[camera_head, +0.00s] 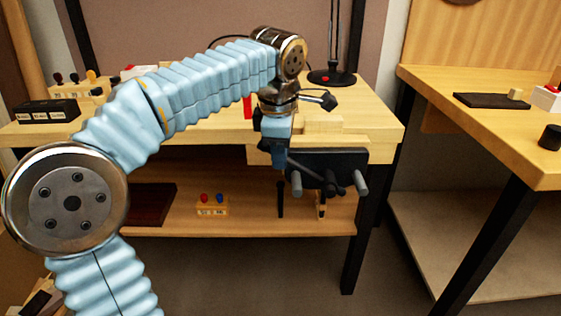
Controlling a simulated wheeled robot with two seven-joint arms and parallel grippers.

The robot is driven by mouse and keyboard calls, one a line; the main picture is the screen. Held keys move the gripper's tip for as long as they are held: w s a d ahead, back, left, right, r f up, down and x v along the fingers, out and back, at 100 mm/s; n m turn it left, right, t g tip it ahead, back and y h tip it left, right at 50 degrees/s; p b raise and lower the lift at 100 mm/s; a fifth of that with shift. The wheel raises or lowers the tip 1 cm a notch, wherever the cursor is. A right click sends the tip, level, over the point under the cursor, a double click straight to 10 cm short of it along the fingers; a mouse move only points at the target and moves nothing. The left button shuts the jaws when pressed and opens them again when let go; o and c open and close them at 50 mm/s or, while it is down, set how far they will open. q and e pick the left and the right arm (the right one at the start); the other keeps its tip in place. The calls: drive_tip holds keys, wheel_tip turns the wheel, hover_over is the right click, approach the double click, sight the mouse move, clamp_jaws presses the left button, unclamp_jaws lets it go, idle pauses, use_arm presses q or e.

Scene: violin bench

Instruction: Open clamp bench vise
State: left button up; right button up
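The clamp bench vise (345,160) is mounted on the front edge of the wooden bench at its right end. It has a dark front jaw, and round grey rods and a dark central screw stick out towards me. A thin dark bar (308,172) slants across the front of the jaw. My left gripper (281,158) points down at the left side of the vise, close to the bar's upper left end. Its fingers are small and dark here, so I cannot tell whether they are open or touching the bar. My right gripper is out of view.
The wooden bench (385,118) has a black lamp base (331,77) at the back and a dark labelled box (48,111) at the left. A lower shelf (245,221) holds a small block with red and blue knobs (212,205). A second table (480,90) stands at the right.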

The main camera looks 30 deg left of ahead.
use_arm(q)
drive_tip(key=shift+w+f, duration=0.15)
drive_tip(key=shift+f, duration=0.55)
clamp_jaws()
drive_tip(key=shift+a, duration=0.1)
